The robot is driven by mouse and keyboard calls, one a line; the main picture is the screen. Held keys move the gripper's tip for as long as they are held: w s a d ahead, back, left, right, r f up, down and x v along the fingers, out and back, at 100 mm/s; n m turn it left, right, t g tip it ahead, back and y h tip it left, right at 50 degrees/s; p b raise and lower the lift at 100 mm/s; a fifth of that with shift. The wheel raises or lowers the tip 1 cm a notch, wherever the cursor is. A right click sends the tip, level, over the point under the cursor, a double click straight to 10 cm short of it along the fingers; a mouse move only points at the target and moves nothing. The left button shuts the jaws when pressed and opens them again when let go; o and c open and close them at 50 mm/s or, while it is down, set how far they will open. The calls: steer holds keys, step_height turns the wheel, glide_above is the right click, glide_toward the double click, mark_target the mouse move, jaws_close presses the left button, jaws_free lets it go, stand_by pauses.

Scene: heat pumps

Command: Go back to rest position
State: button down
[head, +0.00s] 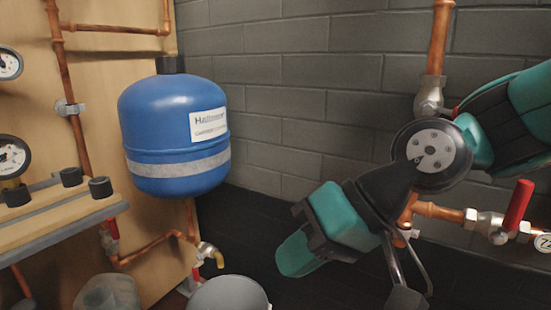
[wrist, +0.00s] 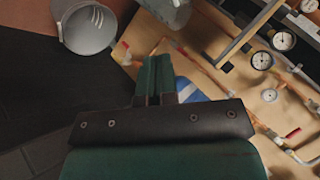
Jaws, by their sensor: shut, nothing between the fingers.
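My gripper (head: 297,252) hangs in the right half of the head view, its teal fingers pointing down and to the left. It is in the air in front of the dark brick wall, to the right of the blue tank and apart from it. In the wrist view my gripper (wrist: 154,68) has its two teal fingers together with nothing between them. My arm comes in from the right edge of the head view and bends at a black joint. The arm covers part of the copper pipe behind it.
A blue tank (head: 172,140) hangs by a wooden panel (head: 110,90) with copper pipes and gauges. A grey bucket (head: 228,296) and a translucent container (head: 108,294) stand below. A red-handled valve (head: 517,205) is at right, close to my arm. Open space lies between tank and gripper.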

steer(key=s+d+r+n+h+p, duration=0.1)
steer(key=s+d+r+h+p, duration=0.25)
steer(key=d, duration=0.35)
steer(key=s+d+r+h+p, duration=0.2)
steer(key=s+d+r+p, duration=0.15)
steer(key=d+p, duration=0.2)
step_height(320, 180, up, 36)
steer(key=p, duration=3.5)
steer(key=shift+s, duration=0.2)
steer(key=shift+y, duration=0.25)
